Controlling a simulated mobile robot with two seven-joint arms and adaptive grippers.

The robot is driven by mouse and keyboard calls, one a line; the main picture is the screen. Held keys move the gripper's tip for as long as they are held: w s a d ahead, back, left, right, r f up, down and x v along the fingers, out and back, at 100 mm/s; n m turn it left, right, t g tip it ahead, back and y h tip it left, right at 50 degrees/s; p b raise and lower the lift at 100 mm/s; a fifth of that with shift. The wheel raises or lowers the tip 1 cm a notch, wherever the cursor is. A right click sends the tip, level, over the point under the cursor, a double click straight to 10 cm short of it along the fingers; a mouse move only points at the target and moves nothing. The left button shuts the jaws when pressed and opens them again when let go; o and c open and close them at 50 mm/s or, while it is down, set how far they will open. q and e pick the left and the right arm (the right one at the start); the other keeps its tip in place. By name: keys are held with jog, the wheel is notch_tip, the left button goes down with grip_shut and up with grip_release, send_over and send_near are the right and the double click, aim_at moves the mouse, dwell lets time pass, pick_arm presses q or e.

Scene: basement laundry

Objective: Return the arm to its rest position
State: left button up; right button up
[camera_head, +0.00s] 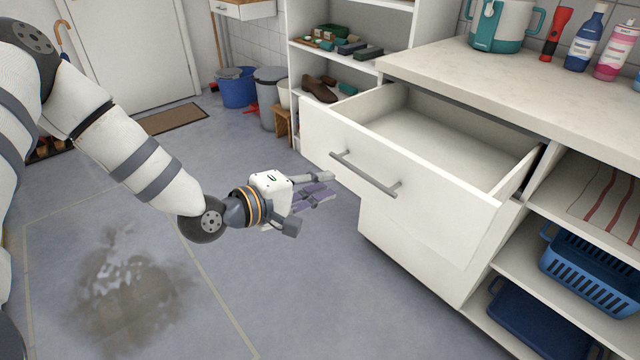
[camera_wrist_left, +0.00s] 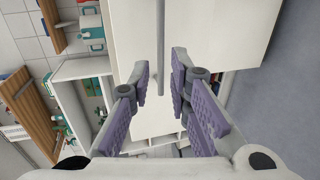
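My left arm (camera_head: 135,150) reaches in from the left in the head view. Its gripper (camera_head: 322,192) hangs in the air over the floor, to the left of the white drawer (camera_head: 420,205) and apart from it. In the left wrist view the purple-padded fingers (camera_wrist_left: 162,72) stand apart with nothing held between them. The grey bar handle (camera_head: 365,174) is on the drawer front; it also shows in the left wrist view (camera_wrist_left: 160,30), beyond the fingertips. The drawer is pulled out, and the part of its inside that shows looks empty. My right gripper is not in view.
The counter (camera_head: 500,80) carries a teal-and-white jug (camera_head: 500,25), a red torch (camera_head: 557,33) and bottles. A blue basket (camera_head: 590,270) sits on a shelf at the right. Buckets (camera_head: 237,90) stand at the back. Open floor lies below the left arm, with a dark stain (camera_head: 125,290).

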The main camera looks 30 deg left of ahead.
pick_arm(q)
jog(key=shift+f, duration=0.1)
dwell(0.3)
jog(key=s+d+f+m+g+y+p, duration=0.1)
jog(key=s+d+f+m+g, duration=0.25)
jog(key=s+f, duration=0.5)
jog(key=s+d+f+m+g+p, duration=0.1)
jog(key=s+d+f+m+g, duration=0.2)
jog(key=s+f+g, duration=0.5)
jog(key=s+a+m+g+y, duration=0.1)
jog(key=s+m+g+y, duration=0.1)
jog(key=s, duration=1.1)
jog(key=s+a+f+m+g+y+p, duration=0.1)
jog(key=s+m, duration=0.4)
jog(key=s, duration=0.8)
jog(key=shift+s+a+f+g+y, duration=0.35)
jog(key=shift+a+g+y, duration=0.3)
jog(key=shift+g, duration=0.3)
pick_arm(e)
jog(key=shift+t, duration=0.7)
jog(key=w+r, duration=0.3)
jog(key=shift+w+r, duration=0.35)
